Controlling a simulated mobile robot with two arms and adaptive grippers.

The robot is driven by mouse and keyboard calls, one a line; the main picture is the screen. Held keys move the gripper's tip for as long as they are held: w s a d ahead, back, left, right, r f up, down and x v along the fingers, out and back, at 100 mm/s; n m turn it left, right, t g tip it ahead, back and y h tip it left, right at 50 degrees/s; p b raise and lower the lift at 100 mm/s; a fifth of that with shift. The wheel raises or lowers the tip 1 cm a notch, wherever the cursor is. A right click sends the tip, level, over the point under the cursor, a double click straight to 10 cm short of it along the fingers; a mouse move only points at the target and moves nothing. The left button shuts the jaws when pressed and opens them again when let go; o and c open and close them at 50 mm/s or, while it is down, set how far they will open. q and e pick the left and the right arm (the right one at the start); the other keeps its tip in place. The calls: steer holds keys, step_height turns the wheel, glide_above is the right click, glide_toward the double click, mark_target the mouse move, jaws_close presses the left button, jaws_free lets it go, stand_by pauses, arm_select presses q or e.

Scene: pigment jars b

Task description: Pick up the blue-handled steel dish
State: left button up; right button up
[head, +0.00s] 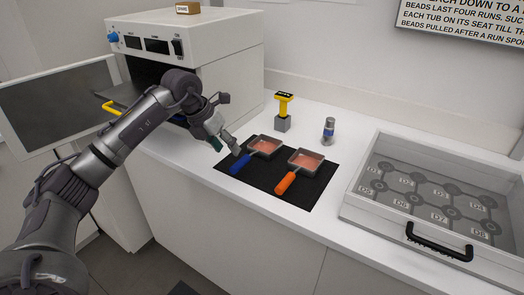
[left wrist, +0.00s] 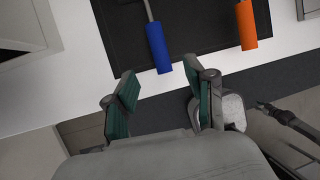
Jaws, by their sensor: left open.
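The blue-handled steel dish (head: 264,145) lies on a black mat (head: 302,199), its pan holding reddish-brown content. Its blue handle (head: 241,164) points toward the counter's front edge. In the left wrist view the blue handle (left wrist: 158,47) lies ahead of my left gripper (left wrist: 162,98), roughly in line with the gap between the fingers. My left gripper (head: 225,144) is open and empty, just left of the handle in the head view and apart from it in the wrist view. The dish's pan is out of the wrist view.
An orange-handled dish (head: 305,160) lies right of the blue one; its handle shows in the wrist view (left wrist: 246,25). Behind stand a yellow-topped tool on a grey block (head: 283,112) and a small jar (head: 329,131). A white oven (head: 230,85) stands left, a drawer tray (head: 385,222) right.

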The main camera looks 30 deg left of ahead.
mark_target(239, 161)
arm_select(q)
steer(key=x, duration=0.3)
steer(key=shift+d, duration=0.1)
steer(key=shift+w+f, duration=0.25)
steer(key=shift+f, duration=0.05)
steer(key=shift+w+d+f, duration=0.1)
steer(key=shift+d+f, duration=0.05)
steer(key=shift+f, duration=0.05)
steer(key=p+x, duration=0.1)
steer(key=x, duration=0.3)
steer(key=shift+w+f+p, duration=0.1)
steer(key=shift+w+p, duration=0.05)
steer(key=shift+p, duration=0.2)
steer(key=shift+w+f, duration=0.15)
steer(key=shift+f, duration=0.15)
steer(key=shift+c, duration=0.4)
jaws_close()
arm_select(e)
steer(key=shift+s+a+r, duration=0.1)
steer(key=shift+r, duration=0.8)
